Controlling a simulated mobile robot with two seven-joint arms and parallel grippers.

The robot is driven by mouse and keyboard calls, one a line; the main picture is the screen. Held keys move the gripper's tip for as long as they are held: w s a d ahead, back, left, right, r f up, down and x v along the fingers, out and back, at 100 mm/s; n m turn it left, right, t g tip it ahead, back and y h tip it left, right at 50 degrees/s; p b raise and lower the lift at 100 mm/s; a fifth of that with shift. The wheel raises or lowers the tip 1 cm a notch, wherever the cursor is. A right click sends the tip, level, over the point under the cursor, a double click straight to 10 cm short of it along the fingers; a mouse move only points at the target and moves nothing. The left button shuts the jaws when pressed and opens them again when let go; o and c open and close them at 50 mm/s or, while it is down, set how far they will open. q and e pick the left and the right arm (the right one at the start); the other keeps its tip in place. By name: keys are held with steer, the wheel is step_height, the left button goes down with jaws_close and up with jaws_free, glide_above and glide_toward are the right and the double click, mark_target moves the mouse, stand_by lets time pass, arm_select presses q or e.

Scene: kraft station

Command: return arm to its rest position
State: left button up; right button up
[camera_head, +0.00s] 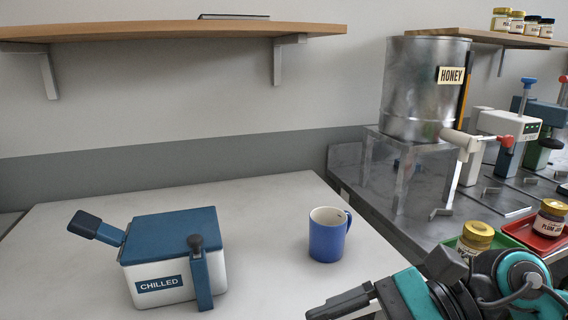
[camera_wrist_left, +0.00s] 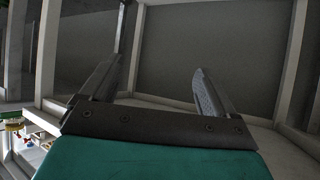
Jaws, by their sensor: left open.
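My left gripper (camera_wrist_left: 157,68) shows in the left wrist view. Its two dark fingers stand wide apart with nothing between them. They face a plain grey panel (camera_wrist_left: 215,45) framed by pale posts. The left arm is outside the head view. Another arm of mine, teal and black, comes in at the bottom right of the head view. The dark end of my right gripper (camera_head: 342,303) points left, low over the front of the pale table (camera_head: 90,230). Its finger gap cannot be made out, and its lower part is cut off by the frame edge.
A blue-lidded box marked CHILLED (camera_head: 160,285) and a blue mug (camera_head: 327,240) stand on the pale table. A metal honey drum (camera_head: 420,90) sits on a stand (camera_head: 400,150) at the right. Jars and trays lie beside the right arm. A wooden shelf (camera_head: 170,30) hangs above.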

steer(key=w+r+m+t+y, duration=0.1)
steer(key=w+m+t+y, duration=0.15)
steer(key=m, duration=0.45)
steer(key=w+r+m+t+y+p, duration=0.1)
steer(key=w+m+t+y, duration=0.1)
steer(key=m+t, duration=0.35)
steer(key=w+r+m+t+y, duration=0.1)
steer(key=w+m+t+y, duration=0.15)
steer(key=m, duration=0.55)
steer(key=w+d+f+m+t+h, duration=0.25)
steer(key=f+m+t+h, duration=0.2)
steer(key=m, duration=0.45)
steer(key=w+d+f+m+t+h, duration=0.1)
steer(key=d+f+m+t+h, duration=0.3)
steer(key=m, duration=0.5)
steer(key=s+d+f+m+g+h+p, duration=0.1)
steer(key=s+d+f+m+g+h, duration=0.1)
steer(key=s+f+m+h, duration=0.3)
steer(key=s+d+f+m+g+h, duration=0.2)
steer(key=s+f+m+g+h, duration=0.3)
steer(key=f+m, duration=0.8)
step_height(320, 180, down, 6)
steer(key=shift+s+r+p, duration=0.15)
steer(key=shift+s+p, duration=0.15)
steer(key=shift+p, duration=0.05)
